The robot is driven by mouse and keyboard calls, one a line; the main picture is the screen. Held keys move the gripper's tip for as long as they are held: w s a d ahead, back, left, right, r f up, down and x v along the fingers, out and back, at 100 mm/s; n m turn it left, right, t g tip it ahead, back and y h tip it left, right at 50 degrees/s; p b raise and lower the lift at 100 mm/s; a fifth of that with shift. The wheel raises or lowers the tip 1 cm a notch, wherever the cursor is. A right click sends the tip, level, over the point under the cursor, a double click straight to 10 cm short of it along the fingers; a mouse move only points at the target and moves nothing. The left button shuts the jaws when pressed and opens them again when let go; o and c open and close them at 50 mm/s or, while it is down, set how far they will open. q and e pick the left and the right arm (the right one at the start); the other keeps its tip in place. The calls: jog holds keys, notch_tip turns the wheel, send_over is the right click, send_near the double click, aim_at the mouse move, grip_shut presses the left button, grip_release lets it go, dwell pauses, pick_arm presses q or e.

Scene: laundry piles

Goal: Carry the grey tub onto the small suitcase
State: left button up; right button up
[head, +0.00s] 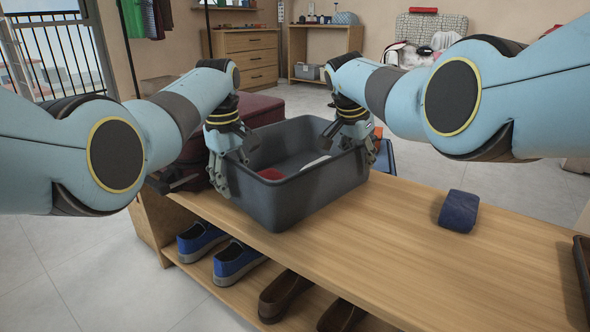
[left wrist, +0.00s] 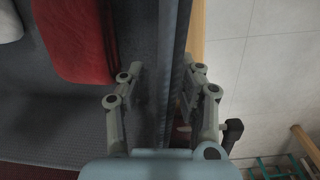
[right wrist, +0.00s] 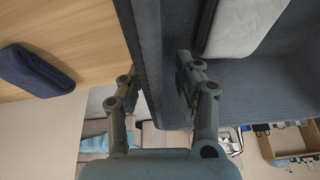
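The grey tub (head: 310,198) is upright at the far left part of the wooden bench; I cannot tell whether its base touches the wood. Red cloth (head: 270,174) and white cloth (right wrist: 245,22) lie inside it. A dark red suitcase (head: 262,108) stands behind and left of the tub, partly hidden by my left arm and the tub.
The bench (head: 400,235) holds a folded dark blue cloth (head: 459,211) right of the tub and a dark tray edge at far right. Blue shoes (head: 235,262) and brown shoes (head: 285,295) sit on the shelf below. Drawers (head: 250,60) stand farther back; open floor lies left.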

pick_arm(q)
jog(key=shift+f, duration=0.45)
pick_arm(e)
jog(key=shift+w+d+f, duration=0.1)
jog(key=shift+d+f, duration=0.05)
jog(key=shift+f, duration=0.25)
pick_arm(q)
grip_shut()
pick_arm(e)
grip_shut()
pick_arm(q)
jog(key=shift+r, duration=0.1)
